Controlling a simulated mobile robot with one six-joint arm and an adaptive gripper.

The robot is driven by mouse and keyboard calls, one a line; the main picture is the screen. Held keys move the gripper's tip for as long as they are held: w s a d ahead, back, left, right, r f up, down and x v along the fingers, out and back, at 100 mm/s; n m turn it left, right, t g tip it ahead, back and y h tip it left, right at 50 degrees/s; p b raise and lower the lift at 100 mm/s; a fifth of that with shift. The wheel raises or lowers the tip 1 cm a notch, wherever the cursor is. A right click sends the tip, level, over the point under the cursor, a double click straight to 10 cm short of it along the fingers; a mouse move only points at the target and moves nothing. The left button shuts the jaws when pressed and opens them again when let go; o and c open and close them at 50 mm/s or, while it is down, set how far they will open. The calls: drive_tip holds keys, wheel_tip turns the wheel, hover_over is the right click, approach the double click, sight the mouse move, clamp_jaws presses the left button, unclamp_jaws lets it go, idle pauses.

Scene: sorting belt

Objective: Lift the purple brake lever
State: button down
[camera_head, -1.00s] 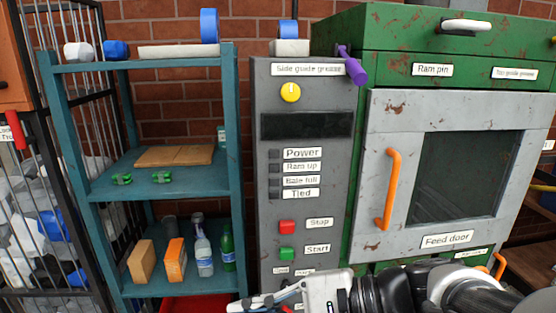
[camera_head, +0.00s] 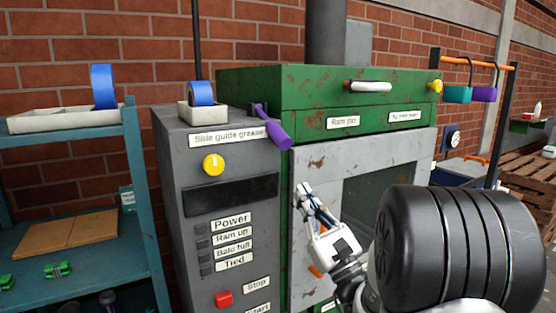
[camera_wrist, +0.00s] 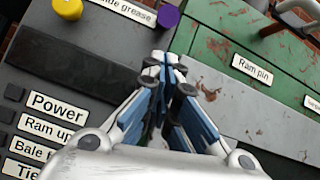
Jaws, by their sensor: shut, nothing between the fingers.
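The purple brake lever (camera_head: 272,127) sticks out from the upper side of the green machine, beside the grey control panel, and slants down to the right. Its purple end also shows in the wrist view (camera_wrist: 169,17), just beyond the fingertips. My gripper (camera_head: 304,190) is shut and empty, pointing upward in front of the feed door, below and a little right of the lever. In the wrist view the fingertips (camera_wrist: 160,62) meet below the lever's end and look apart from it.
The grey control panel (camera_head: 190,165) with a yellow knob (camera_head: 213,164) stands left of the lever. A teal shelf (camera_head: 140,190) stands at left.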

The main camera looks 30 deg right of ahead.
drive_tip(key=p+x, duration=0.1)
drive_tip(key=x, duration=0.9)
drive_tip(key=shift+w+a, duration=0.1)
drive_tip(key=shift+a, duration=0.05)
drive_tip(key=shift+p, duration=0.35)
